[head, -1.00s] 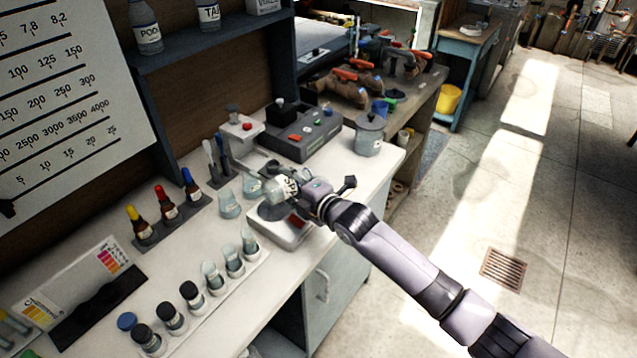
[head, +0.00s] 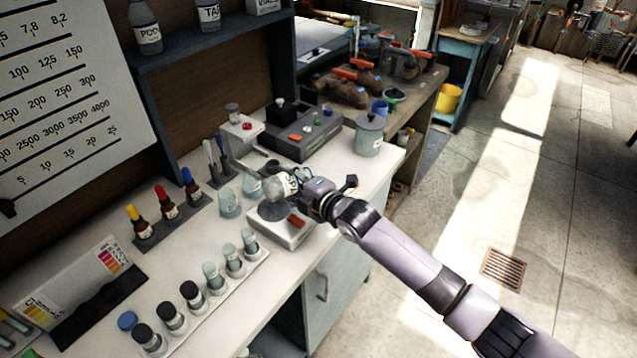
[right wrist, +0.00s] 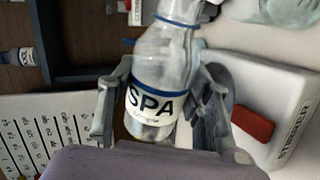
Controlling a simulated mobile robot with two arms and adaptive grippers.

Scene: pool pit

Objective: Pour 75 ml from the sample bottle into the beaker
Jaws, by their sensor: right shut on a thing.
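My right gripper (head: 301,188) is shut on the sample bottle, a clear bottle (head: 278,187) with a white SPA label. It holds it tilted above the white stirrer (head: 293,232) with its dark round plate. In the right wrist view the fingers (right wrist: 165,100) clasp the bottle (right wrist: 165,60) around its label; liquid is hard to make out. Two clear glass vessels, likely beakers, stand left of the bottle: one nearer (head: 229,204) and one behind (head: 252,186). I cannot tell which is the task's beaker. My left gripper is out of view.
A rack of vials (head: 212,280) stands in front, with a blue cap (head: 127,321) beside it. Dropper bottles (head: 165,202) stand at left. Behind are a grey instrument (head: 300,135) and a lidded pot (head: 369,134). The right counter edge is close under my arm.

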